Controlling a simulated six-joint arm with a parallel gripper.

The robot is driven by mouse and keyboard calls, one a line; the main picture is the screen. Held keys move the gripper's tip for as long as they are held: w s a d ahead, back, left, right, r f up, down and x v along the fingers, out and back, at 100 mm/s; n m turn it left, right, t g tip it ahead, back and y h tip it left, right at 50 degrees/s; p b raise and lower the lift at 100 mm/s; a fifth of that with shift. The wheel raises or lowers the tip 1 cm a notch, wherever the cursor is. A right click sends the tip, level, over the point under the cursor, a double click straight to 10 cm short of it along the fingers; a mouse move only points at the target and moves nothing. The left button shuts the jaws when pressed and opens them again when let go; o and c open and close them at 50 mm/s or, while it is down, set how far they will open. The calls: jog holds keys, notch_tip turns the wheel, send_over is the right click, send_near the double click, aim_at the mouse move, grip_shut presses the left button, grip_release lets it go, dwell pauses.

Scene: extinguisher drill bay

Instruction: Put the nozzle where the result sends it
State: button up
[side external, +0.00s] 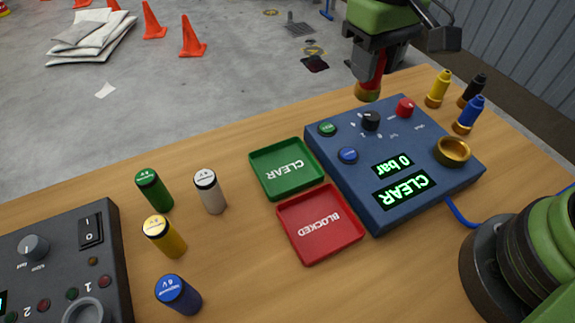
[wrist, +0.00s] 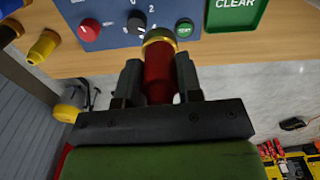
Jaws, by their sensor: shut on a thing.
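My gripper (side external: 372,62) is shut on a red nozzle with a brass end (side external: 368,92), held above the far edge of the bench, brass end down. The wrist view shows the red nozzle (wrist: 158,80) between both fingers. The blue tester (side external: 350,185) has a display reading "0 bar" (side external: 392,165) and a lower display reading "CLEAR" (side external: 404,189). Its brass socket (side external: 453,151) looks empty. The green tray marked CLEAR (side external: 262,161) and the red tray marked BLOCKED (side external: 292,209) lie left of the tester, both empty.
Yellow (side external: 438,90), black (side external: 474,91) and blue (side external: 468,116) nozzles stand right of the tester. Several upright cylinders, including a green one (side external: 154,191) and a white one (side external: 209,193), stand left of the trays. A dark control box (side external: 62,255) fills the near left.

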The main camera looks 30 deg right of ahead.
jog(key=w+a+f+n, duration=0.1)
jog(key=a+f, duration=0.1)
jog(key=a, duration=1.1)
jog(key=shift+a+f, duration=0.2)
jog(key=shift+f, duration=2.4)
jog(key=shift+a+f, duration=0.15)
jog(key=shift+f, duration=2.4)
jog(key=shift+f, duration=0.15)
jog(key=o, duration=1.1)
